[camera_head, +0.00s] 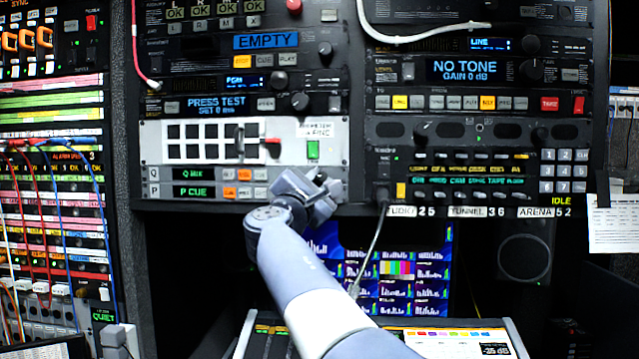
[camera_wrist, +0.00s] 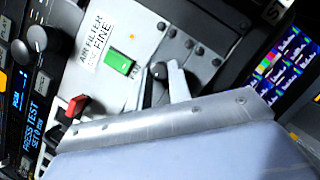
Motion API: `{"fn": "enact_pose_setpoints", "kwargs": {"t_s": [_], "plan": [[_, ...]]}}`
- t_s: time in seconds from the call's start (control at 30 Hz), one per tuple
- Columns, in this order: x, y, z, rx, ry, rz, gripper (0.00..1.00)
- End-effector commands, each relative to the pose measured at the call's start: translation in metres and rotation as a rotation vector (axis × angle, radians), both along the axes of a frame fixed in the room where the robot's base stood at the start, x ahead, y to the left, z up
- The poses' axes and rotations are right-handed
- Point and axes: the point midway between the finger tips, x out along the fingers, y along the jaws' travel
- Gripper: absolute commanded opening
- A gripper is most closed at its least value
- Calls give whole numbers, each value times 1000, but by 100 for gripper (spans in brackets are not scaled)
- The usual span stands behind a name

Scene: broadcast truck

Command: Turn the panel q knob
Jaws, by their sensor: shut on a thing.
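The panel Q row (camera_head: 204,174) is a light strip with a "Q" label at its left end and a "Q MIX" display, below the white panel in the head view. My gripper (camera_head: 318,190) is at the right end of this row. In the wrist view, my gripper (camera_wrist: 165,85) is shut on a small dark knob (camera_wrist: 159,71) beside the green switch (camera_wrist: 118,62). The fingers hide most of the knob, and its pointer angle cannot be told. In the head view, my gripper covers the knob.
The green switch (camera_head: 313,149) and a red-tipped lever (camera_head: 272,141) sit just above. A grey cable (camera_head: 376,240) hangs close to the right of my gripper. Equipment racks stand on both sides, and monitors (camera_head: 390,270) are below.

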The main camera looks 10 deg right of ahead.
Motion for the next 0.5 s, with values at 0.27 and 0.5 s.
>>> {"fn": "enact_pose_setpoints", "kwargs": {"t_s": [0.27, 0.5], "plan": [[1, 3, 3, 250, -80, 0, 0], [1, 3, 6, 467, -150, 0, 0]]}}
